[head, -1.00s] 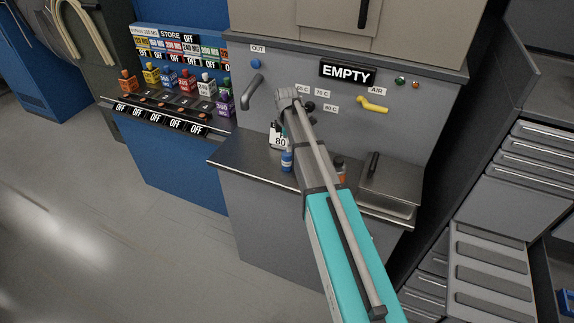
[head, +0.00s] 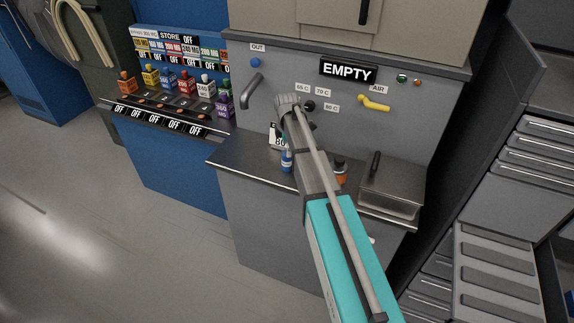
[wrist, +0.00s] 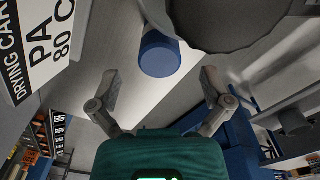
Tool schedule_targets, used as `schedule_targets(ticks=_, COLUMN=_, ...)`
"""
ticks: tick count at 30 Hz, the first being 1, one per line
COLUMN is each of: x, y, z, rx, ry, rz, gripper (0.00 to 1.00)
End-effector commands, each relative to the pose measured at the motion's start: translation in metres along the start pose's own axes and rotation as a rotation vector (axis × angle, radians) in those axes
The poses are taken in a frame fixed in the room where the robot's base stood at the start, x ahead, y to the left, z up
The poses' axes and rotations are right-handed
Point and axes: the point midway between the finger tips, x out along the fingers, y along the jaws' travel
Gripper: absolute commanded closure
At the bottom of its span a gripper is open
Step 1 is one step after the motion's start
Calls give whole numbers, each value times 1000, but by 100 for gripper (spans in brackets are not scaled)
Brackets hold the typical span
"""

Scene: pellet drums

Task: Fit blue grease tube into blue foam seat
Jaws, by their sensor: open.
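The blue grease tube appears to be the small blue and white tube (head: 286,161) standing on the grey counter, beside a white labelled card reading 80. In the wrist view the tube's blue end (wrist: 160,54) lies just beyond and between the fingertips, apart from both. My gripper (wrist: 159,84) is open and empty. In the head view my arm hides the fingers. I cannot make out the blue foam seat. A small blue patch (head: 571,298) at the lower right edge is cut off and unclear.
An orange bottle with a dark cap (head: 341,173) stands right of my arm. A grey lidded box (head: 390,188) is at the counter's right. A rack of coloured bottles (head: 185,83) stands left. Drawers (head: 495,270) stand open at the right. The left floor is clear.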

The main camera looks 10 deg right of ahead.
Motion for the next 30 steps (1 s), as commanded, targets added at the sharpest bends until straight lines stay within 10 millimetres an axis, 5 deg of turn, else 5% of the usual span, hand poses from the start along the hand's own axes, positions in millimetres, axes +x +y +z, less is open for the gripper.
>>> schedule_targets(ticks=9, x=24, y=0, z=0, rx=0, ry=0, rz=0, gripper=1)
schedule_targets(ticks=30, x=26, y=0, z=0, rx=0, ry=0, rz=0, gripper=1)
